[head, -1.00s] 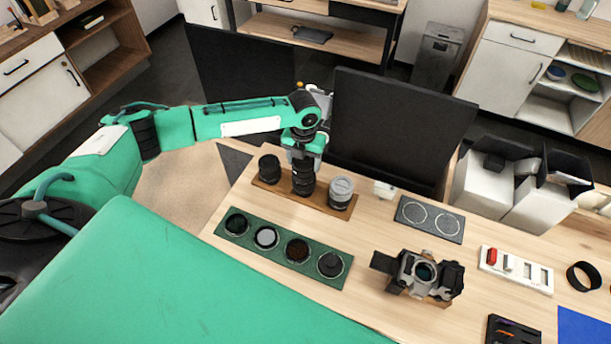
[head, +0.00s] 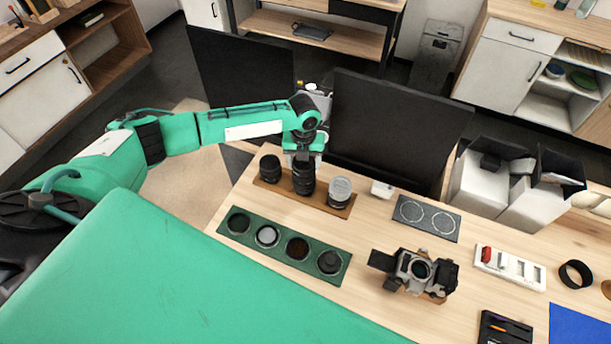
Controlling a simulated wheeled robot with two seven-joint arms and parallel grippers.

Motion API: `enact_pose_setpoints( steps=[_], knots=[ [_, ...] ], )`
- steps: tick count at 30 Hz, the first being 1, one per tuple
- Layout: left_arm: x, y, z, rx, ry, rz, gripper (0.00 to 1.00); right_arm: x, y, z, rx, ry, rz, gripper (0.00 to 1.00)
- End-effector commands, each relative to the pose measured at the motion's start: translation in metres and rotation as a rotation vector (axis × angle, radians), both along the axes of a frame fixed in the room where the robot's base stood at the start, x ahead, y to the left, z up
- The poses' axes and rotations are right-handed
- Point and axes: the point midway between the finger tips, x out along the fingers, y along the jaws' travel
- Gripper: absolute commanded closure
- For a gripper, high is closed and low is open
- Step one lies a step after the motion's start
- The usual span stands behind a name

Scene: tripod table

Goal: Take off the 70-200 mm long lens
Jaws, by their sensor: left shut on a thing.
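A tall black lens (head: 303,182), the long lens by its size, stands upright in the middle of a wooden rack (head: 268,187) on the table. My left gripper (head: 302,160) points down from above and is shut on the top of this lens. A shorter black lens (head: 269,168) stands to its left and a silver-grey lens (head: 340,191) to its right. The camera body (head: 420,270) sits on a small wooden stand at the front right, its round mount facing up with no lens on it. My right gripper is not in view.
A green tray (head: 283,262) with several round filters lies in front of the rack. A dark two-ring mat (head: 427,219), a white holder (head: 510,267) and a black ring (head: 576,274) lie to the right. Dark upright panels (head: 395,130) stand behind the table.

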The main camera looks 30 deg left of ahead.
Motion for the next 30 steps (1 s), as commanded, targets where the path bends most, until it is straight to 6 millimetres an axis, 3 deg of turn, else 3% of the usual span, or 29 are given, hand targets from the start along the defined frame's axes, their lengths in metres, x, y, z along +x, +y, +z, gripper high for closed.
enact_pose_setpoints(
  steps=[30],
  knots=[
    [0.001,0.0,0.013,-0.001,-0.001,0.029,0.62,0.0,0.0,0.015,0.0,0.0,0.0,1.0]
  ],
)
